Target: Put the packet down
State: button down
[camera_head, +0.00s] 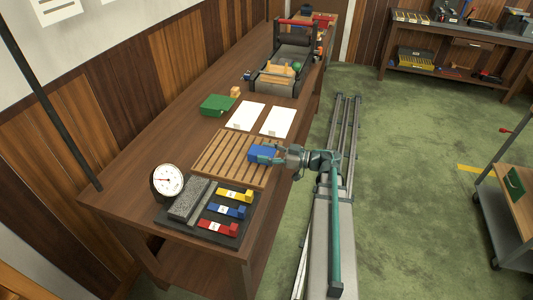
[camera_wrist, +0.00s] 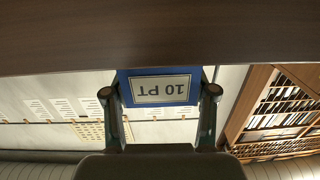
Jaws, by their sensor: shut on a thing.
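The blue packet (camera_head: 261,153) is in my gripper (camera_head: 275,155), at the right part of a slatted wooden board (camera_head: 222,158) on the bench. The packet's far edge meets a brown surface in that view. I cannot tell whether the packet touches the board or hangs just above it.
A black tray (camera_head: 246,226) with yellow, blue and red pieces and a grey block stands in front, beside a round dial gauge (camera_head: 167,181). Two white sheets (camera_head: 277,122), a green box (camera_head: 217,105) and a grey machine (camera_head: 287,74) lie beyond. The left slats are clear.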

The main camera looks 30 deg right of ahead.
jog(key=shift+f, duration=0.25)
jog(key=shift+c, duration=1.7)
grip_release()
jog(key=shift+r, duration=0.15)
jog(key=b+v, duration=0.2)
jog(key=v, duration=0.9)
jog(key=shift+d, duration=0.15)
jog(key=shift+o, duration=0.4)
jog(key=shift+s+d, duration=0.25)
jog(key=shift+s, duration=0.05)
